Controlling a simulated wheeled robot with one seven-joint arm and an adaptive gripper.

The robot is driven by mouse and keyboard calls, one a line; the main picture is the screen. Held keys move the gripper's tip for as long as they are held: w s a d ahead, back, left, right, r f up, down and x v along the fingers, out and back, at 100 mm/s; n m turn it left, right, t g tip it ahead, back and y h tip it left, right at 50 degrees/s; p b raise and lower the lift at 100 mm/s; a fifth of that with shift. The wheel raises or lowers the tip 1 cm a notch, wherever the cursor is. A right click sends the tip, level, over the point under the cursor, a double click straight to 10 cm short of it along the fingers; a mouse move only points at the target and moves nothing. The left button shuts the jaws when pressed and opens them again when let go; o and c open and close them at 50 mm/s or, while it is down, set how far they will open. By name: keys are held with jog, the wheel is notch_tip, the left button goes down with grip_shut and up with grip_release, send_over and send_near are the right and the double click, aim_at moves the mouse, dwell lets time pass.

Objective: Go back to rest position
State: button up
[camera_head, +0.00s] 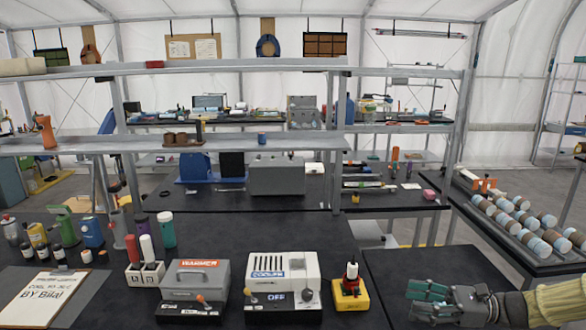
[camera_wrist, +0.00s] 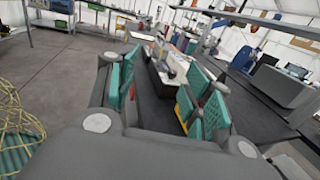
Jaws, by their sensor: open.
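My gripper (camera_head: 420,300) is at the lower right in the head view, over the dark right-hand table (camera_head: 400,262). Its teal finger pads point left, towards the yellow device. In the wrist view my gripper (camera_wrist: 163,95) has its two teal-padded fingers spread apart, with nothing held between them. The gap looks along the dark bench and its devices, which lie beyond the fingers.
A grey warmer box (camera_head: 195,280), a white cooler box (camera_head: 283,275) and a yellow device (camera_head: 351,290) stand on the bench left of my gripper. Several capped cylinders (camera_head: 515,215) lie on a rack at the right. A clipboard (camera_head: 42,297) lies at the left.

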jog(key=s+a+f+n+g+h+b, duration=0.1)
jog(key=s+a+f+g+h, duration=0.2)
jog(key=f, duration=0.6)
jog(key=s+a+f+n+h+b, duration=0.15)
jog(key=s+f, duration=0.25)
jog(key=f, duration=0.4)
jog(key=s+a+f+n+g+h+b, duration=0.15)
jog(key=s+f+h, duration=0.25)
jog(key=f, duration=0.5)
jog(key=s+a+f+n+h+b, duration=0.1)
jog(key=s+f+n+h+b, duration=0.4)
jog(key=s+f+n+h, duration=0.4)
jog(key=s+f+n, duration=0.7)
jog(key=s+f, duration=0.5)
jog(key=f, duration=0.1)
jog(key=shift+f+b, duration=0.3)
